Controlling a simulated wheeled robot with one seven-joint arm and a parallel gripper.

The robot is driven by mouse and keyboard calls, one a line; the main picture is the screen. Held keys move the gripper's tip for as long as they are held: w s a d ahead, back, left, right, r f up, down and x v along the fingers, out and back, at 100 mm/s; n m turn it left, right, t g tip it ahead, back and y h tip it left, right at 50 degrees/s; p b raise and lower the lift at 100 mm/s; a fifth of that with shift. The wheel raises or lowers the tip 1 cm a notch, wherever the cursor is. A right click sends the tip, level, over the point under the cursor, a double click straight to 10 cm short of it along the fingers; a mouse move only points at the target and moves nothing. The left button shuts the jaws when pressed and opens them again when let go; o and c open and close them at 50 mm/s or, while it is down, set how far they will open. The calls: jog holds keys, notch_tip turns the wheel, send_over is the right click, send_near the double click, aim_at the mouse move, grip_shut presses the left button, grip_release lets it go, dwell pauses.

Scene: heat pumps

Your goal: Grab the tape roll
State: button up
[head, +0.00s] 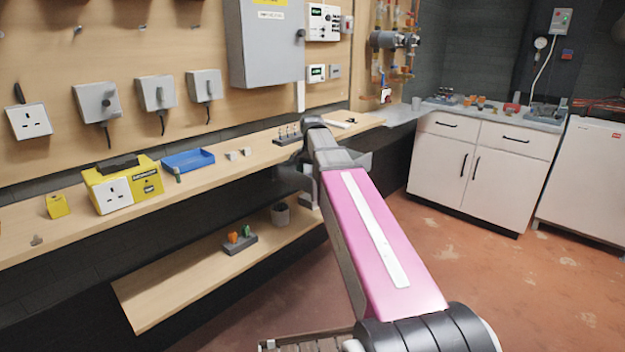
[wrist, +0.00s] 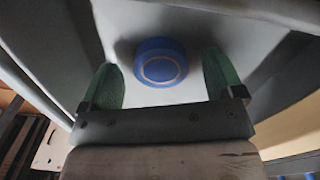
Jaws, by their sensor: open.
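A blue tape roll (wrist: 161,62) shows in the wrist view as a round blue piece with a thin pale ring on its face. It rests on a smooth grey surface that has raised sides, like a tray or bin (wrist: 240,22). My gripper (wrist: 160,78) is open, with one green fingertip on the left of the roll and one on the right. Gaps show on both sides, and nothing is held. In the head view my arm hides the roll, and I cannot make out the fingertips there.
The wooden bench (head: 225,170) carries a yellow socket unit (head: 122,186), a blue tray (head: 188,161) and small white blocks. A lower shelf (head: 190,277) holds a dark block with coloured pieces. White cupboards (head: 480,165) stand at the back right. The red-brown floor there is clear.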

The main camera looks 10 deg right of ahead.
jog(key=shift+f, duration=0.55)
jog(key=shift+c, duration=0.3)
jog(key=c, duration=0.9)
jog(key=shift+r, duration=0.1)
jog(key=shift+c, duration=0.2)
